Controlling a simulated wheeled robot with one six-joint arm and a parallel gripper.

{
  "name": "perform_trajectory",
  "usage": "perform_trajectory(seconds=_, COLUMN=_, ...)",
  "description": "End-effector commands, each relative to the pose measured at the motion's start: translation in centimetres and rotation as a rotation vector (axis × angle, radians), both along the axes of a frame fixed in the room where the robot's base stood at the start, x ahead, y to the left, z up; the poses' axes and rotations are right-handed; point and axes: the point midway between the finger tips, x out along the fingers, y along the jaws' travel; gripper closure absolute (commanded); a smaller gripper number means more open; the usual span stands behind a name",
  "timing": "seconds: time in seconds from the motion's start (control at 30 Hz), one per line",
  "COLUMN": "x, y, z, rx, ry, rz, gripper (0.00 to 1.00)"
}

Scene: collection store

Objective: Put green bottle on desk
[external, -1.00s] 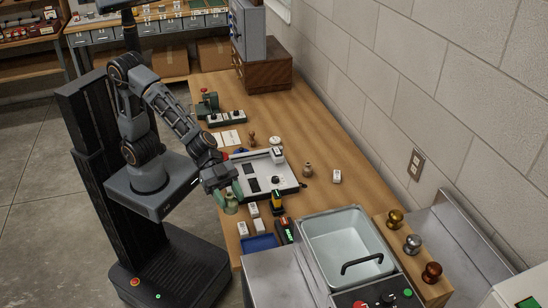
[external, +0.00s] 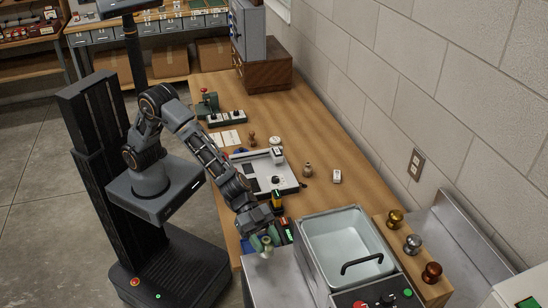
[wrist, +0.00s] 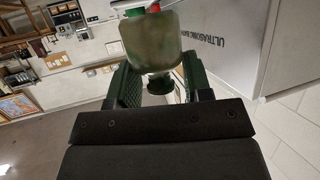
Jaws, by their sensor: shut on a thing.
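The green bottle (external: 266,253) is pale green and held between the green fingers of my gripper (external: 265,242). In the wrist view the bottle (wrist: 150,42) fills the gap between the two fingers (wrist: 158,85), with its dark green end toward the palm. In the external view it is by the desk's near edge, beside the grey metal bath housing. I cannot tell its exact height. The wooden desk (external: 325,148) runs along the wall, with bare wood right of the white tray.
The ultrasonic bath (external: 347,253) with its open basin stands close right of my gripper. Metal knobs (external: 412,244) stand right of the basin.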

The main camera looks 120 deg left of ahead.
Motion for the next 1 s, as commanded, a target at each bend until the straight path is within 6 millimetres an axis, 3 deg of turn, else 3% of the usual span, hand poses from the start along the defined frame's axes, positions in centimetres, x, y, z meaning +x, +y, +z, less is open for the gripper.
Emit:
perform_trajectory(seconds=0.2, x=1.3, y=-0.3, z=-1.9, rx=-0.002, ry=0.002, rz=0.000, gripper=0.85)
perform_trajectory(seconds=0.4, x=1.2, y=-0.2, z=-3.8, rx=-0.001, ry=0.001, rz=-0.001, gripper=0.85)
perform_trajectory(seconds=0.9, x=1.1, y=-0.2, z=-4.5, rx=-0.001, ry=0.000, rz=0.000, gripper=0.85)
perform_trajectory(seconds=0.93, x=1.1, y=-0.2, z=-4.5, rx=-0.001, ry=0.000, rz=0.000, gripper=0.53)
perform_trajectory(seconds=1.0, x=1.1, y=-0.2, z=-4.4, rx=-0.001, ry=0.000, rz=0.000, gripper=0.46)
